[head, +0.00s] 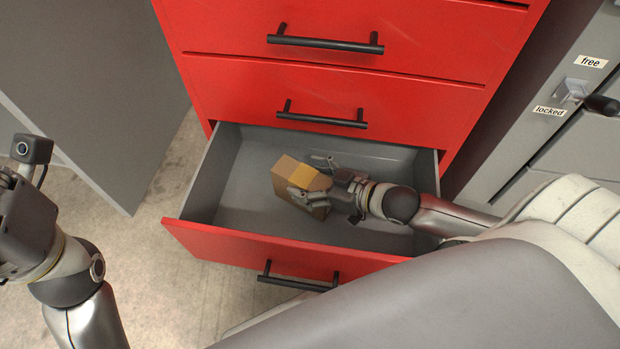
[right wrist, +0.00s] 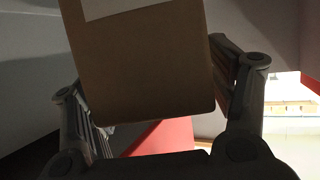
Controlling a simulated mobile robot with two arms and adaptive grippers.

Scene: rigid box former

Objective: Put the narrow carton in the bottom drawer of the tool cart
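In the right wrist view the carton (right wrist: 145,70) stands between the spread fingers. My left gripper (head: 8,195) is at the left edge, its fingers mostly cut off.
The drawer's red front (head: 225,245) and grey side walls surround the carton, with bare floor left and right of it inside. The drawers above are shut. A grey cabinet with a lever (head: 572,93) and "free" and "locked" labels stands right. A grey panel (head: 95,75) stands left.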

